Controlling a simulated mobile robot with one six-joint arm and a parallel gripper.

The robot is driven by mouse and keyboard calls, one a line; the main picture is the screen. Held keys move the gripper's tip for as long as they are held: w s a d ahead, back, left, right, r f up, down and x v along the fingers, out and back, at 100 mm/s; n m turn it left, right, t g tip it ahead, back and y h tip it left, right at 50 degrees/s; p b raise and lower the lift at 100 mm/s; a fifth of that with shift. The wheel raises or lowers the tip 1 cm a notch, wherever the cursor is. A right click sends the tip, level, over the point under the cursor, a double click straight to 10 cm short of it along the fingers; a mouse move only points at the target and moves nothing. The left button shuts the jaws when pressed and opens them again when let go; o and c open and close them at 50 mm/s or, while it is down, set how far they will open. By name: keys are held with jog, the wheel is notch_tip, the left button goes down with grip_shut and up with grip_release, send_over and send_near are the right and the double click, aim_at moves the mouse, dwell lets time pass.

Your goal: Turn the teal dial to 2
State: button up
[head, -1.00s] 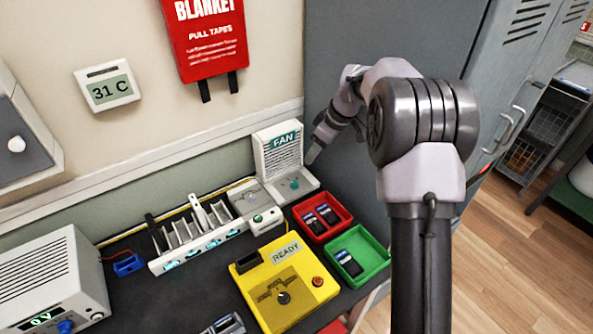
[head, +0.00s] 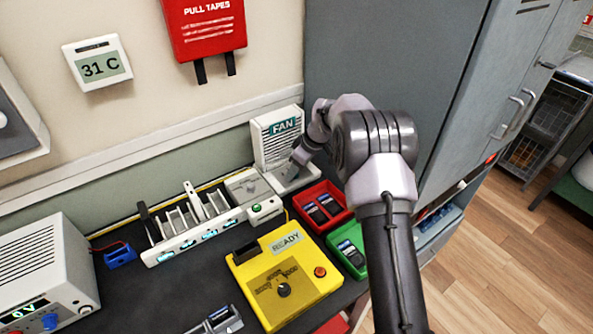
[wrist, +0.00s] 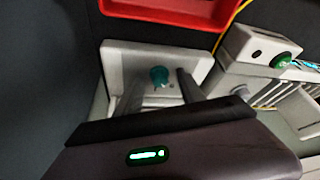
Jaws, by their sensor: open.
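The teal dial (wrist: 159,75) sits on the pale base (wrist: 115,60) of the fan unit, between my two fingers in the wrist view. My gripper (wrist: 158,88) is open, with one finger on each side of the dial. I cannot tell whether the fingers touch it. In the head view my gripper (head: 292,168) is over the base of the fan unit (head: 272,145) and hides the dial. The dial's markings and pointer setting are not readable.
A small white box with a green button (head: 257,208) and a phone rack (head: 165,256) stand left. The grey cabinet (head: 400,70) is close behind my arm.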

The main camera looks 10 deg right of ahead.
jog(key=shift+c, duration=0.5)
grip_shut()
